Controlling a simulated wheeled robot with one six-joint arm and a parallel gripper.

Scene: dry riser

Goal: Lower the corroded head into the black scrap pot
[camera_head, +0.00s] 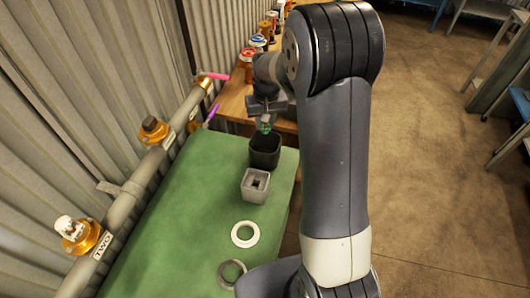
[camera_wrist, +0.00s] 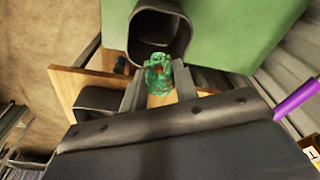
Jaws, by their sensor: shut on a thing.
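The corroded head (camera_head: 265,128) is a small green, rough piece; it also shows in the wrist view (camera_wrist: 158,72). My gripper (camera_wrist: 158,88) is shut on it, one finger on each side. In the head view my gripper (camera_head: 264,112) points down by the far rim of the black scrap pot (camera_head: 265,155). The pot is square, open-topped and upright on the green surface. In the wrist view the pot (camera_wrist: 133,40) lies beyond the head, which overlaps its near rim. The head's height above the rim is hard to tell. The pot's floor is partly hidden.
A grey square block (camera_head: 256,187) with a hole stands just in front of the pot. A white ring (camera_head: 244,234) and a grey ring (camera_head: 231,272) lie nearer. A pipe with brass outlets (camera_head: 85,238) runs along the left; a purple lever (camera_head: 211,115) juts near the pot.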

